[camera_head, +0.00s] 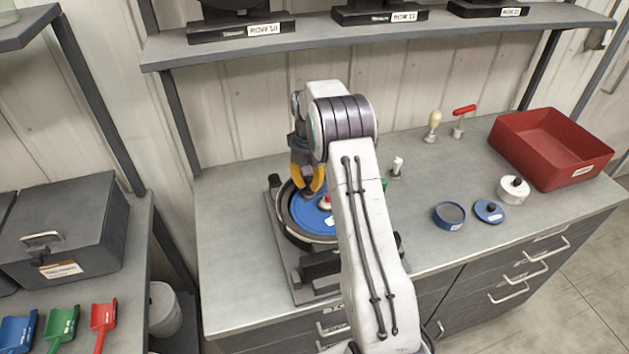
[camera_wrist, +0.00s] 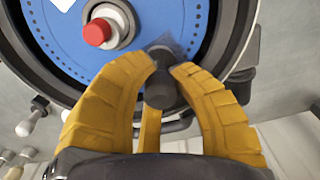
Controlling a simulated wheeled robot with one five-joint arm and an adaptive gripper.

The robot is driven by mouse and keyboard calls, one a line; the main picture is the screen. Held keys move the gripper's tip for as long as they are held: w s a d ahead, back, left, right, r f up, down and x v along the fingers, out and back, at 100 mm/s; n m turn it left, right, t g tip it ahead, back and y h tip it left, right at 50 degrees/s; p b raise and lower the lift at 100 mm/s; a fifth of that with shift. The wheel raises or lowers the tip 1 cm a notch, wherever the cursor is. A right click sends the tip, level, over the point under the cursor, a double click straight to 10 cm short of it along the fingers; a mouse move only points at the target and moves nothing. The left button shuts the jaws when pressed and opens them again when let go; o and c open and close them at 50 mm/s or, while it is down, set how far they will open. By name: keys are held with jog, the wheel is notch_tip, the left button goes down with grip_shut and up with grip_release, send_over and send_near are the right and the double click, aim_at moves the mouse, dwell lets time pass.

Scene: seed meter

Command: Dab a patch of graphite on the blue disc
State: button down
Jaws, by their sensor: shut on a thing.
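The blue disc (camera_wrist: 70,35) lies in the round dark housing of the seed meter, with a red-capped hub at its middle. It also shows in the head view (camera_head: 306,216), partly hidden by my arm. My gripper (camera_wrist: 162,68) has its yellow fingers closed around a dark knobbed dabber (camera_wrist: 160,90), over the rim side of the disc. The dabber's far end is at the disc face; I cannot tell if it presses on it. A dark grey smudge (camera_wrist: 175,43) shows on the blue there. My gripper also shows in the head view (camera_head: 308,190).
An open blue pot (camera_head: 450,213) with dark grey contents stands right of my arm, beside its blue knobbed lid (camera_head: 489,211). A shelf (camera_head: 380,35) runs above the bench.

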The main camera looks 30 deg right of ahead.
jog(key=shift+s+a+b, duration=0.15)
jog(key=shift+a+b, duration=0.4)
jog(key=shift+a, duration=1.15)
notch_tip(320, 180, up, 6)
jog(key=p, duration=0.4)
jog(key=shift+r, duration=0.1)
jog(key=shift+r+p, duration=0.35)
jog(key=shift+r, duration=1.05)
